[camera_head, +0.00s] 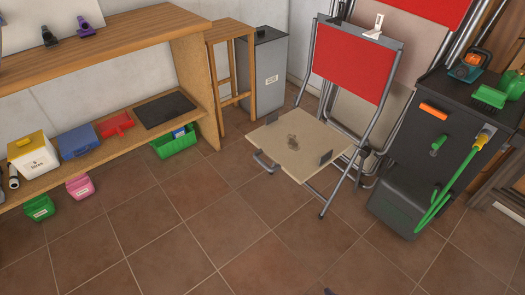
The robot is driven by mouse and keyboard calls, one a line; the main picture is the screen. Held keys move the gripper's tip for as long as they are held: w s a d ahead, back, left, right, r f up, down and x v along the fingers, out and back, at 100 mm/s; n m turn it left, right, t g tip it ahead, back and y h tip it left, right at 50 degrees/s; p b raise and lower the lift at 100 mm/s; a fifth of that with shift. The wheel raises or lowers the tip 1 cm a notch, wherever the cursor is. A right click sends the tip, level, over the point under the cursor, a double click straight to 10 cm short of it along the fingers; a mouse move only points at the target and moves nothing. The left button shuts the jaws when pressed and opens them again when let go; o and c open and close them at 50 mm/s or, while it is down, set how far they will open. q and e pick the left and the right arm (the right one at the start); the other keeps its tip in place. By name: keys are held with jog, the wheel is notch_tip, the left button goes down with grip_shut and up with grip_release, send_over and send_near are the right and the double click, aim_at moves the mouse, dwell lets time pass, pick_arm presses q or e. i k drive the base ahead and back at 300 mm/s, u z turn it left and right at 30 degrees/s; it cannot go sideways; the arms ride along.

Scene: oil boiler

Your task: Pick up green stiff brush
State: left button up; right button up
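A green brush (488,96) with a row of bristles lies on top of the dark grey cabinet (447,95) at the right, near its front edge. A rounded green object (513,84) sits just behind and right of it; I cannot tell whether the two are joined. Neither of my grippers can be made out in the head view. A tiny dark bit shows at the bottom edge, too small to identify.
An orange-and-dark tool (470,66) sits behind the brush. A folding frame with a beige board (285,160) stands left of the cabinet. A wooden shelf (105,40) is at left. Tiled floor (250,240) is clear in front.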

aim_at(491, 97)
jog(key=z, duration=1.5)
